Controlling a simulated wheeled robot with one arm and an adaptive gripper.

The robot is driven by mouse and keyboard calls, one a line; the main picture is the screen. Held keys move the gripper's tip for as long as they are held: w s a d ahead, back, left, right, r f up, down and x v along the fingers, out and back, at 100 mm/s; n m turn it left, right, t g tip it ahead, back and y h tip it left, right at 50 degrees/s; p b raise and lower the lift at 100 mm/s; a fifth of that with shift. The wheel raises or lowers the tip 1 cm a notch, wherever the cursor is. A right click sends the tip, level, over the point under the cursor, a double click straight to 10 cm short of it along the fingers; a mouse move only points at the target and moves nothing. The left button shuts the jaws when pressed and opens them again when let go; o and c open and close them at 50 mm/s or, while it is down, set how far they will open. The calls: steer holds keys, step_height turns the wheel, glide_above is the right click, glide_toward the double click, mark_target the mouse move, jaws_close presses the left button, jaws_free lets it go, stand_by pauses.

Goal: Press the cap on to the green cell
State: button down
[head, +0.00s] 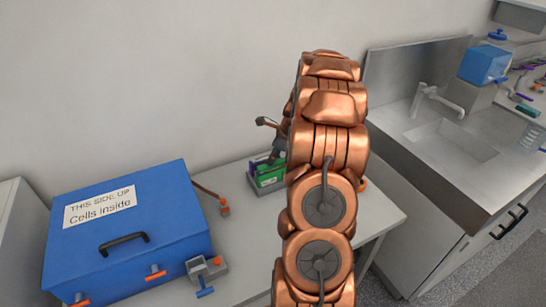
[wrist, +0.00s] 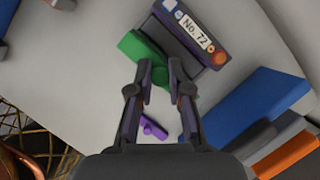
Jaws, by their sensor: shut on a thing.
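In the head view, a green block (head: 269,178), which looks like the green cell, is in a grey holder at the back of the table. My gripper (head: 277,150) is low over it, partly hidden by my copper arm. In the wrist view, the green block (wrist: 143,49) lies just beyond my fingertips. My gripper (wrist: 159,72) is shut with a green piece between its fingertips. I cannot tell whether this piece is separate from the block. No cap can be clearly told apart.
A blue box (head: 150,230) marked "Cells inside" fills the table's left side. A grey clamp (head: 206,270) stands by it. A sink (head: 450,145) is at right. In the wrist view, a "No. 72" plate (wrist: 196,34) and a purple piece (wrist: 154,128) show.

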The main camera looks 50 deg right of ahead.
steer(key=shift+f, duration=0.4)
stand_by(0.8)
steer(key=c, duration=0.5)
jaws_free()
steer(key=shift+c, duration=0.2)
steer(key=shift+r, duration=0.1)
steer(key=shift+r+p, duration=2.15)
steer(key=shift+r, duration=1.25)
steer(key=shift+c, duration=0.4)
jaws_close()
steer(key=shift+f+b, duration=0.5)
steer(key=shift+f, duration=1.95)
